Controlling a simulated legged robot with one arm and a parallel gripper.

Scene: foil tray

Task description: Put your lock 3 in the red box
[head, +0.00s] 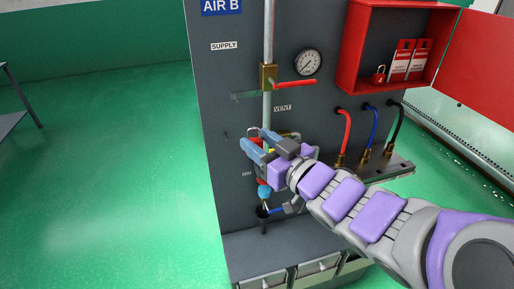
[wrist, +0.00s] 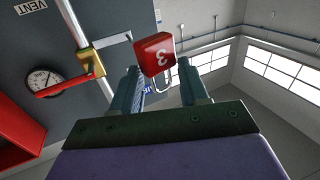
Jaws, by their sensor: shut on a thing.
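The red lock marked 3 (wrist: 155,52) is between the fingertips of my gripper (wrist: 160,78) in the wrist view, with its metal shackle toward the palm. My gripper is shut on it. In the head view my gripper (head: 262,146) is in front of the grey panel, below the VENT label, and mostly hides the lock. The red box (head: 351,48) is mounted at the panel's upper right, its door (head: 478,62) swung open to the right. Inside are a red lock (head: 379,75) and red-and-white tags (head: 409,60).
A brass valve with a red handle (head: 295,84) and a round gauge (head: 308,62) sit between my gripper and the box. Red, blue and black hoses (head: 372,127) hang below the box. Drawers (head: 315,267) are at the panel's base. Open green floor (head: 100,170) lies left.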

